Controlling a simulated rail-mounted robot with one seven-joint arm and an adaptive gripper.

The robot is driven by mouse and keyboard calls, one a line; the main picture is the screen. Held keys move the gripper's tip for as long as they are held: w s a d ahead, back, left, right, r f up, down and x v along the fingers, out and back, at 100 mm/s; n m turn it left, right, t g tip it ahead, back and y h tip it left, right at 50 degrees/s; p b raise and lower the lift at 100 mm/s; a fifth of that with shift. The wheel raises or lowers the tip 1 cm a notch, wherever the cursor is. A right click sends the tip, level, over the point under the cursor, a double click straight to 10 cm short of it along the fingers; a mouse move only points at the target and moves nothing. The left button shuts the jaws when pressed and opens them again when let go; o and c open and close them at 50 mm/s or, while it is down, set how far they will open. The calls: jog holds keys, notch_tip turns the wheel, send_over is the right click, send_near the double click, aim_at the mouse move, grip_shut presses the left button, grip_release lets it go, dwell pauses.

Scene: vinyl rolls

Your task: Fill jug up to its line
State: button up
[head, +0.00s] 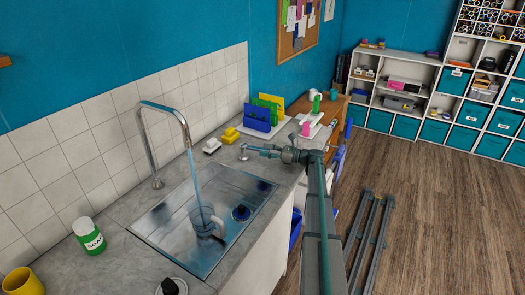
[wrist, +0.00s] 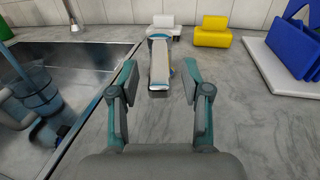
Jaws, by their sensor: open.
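The clear jug (head: 205,222) stands in the steel sink (head: 165,215), under the curved tap (head: 165,108). A stream of water (head: 196,175) runs from the spout into it. The jug also shows at the left of the wrist view (wrist: 38,82), with water inside; I cannot make out its line or exact level. My gripper (head: 256,150) is over the counter right of the sink. In the wrist view my gripper (wrist: 160,80) is open and empty, with a pale lever-like piece (wrist: 160,65) ahead between its fingers. I cannot tell whether they touch it.
A white block (wrist: 163,20) and yellow sponges (wrist: 212,32) lie behind the lever-like piece. Blue items (head: 257,117) stand on a white board further right. A green-and-white soap bottle (head: 90,235) and yellow cup (head: 22,282) stand left of the sink. A dark plug (head: 240,213) lies in the sink.

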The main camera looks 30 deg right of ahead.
jog(key=v, duration=0.9)
jog(key=shift+s+d, duration=0.25)
dwell(2.5)
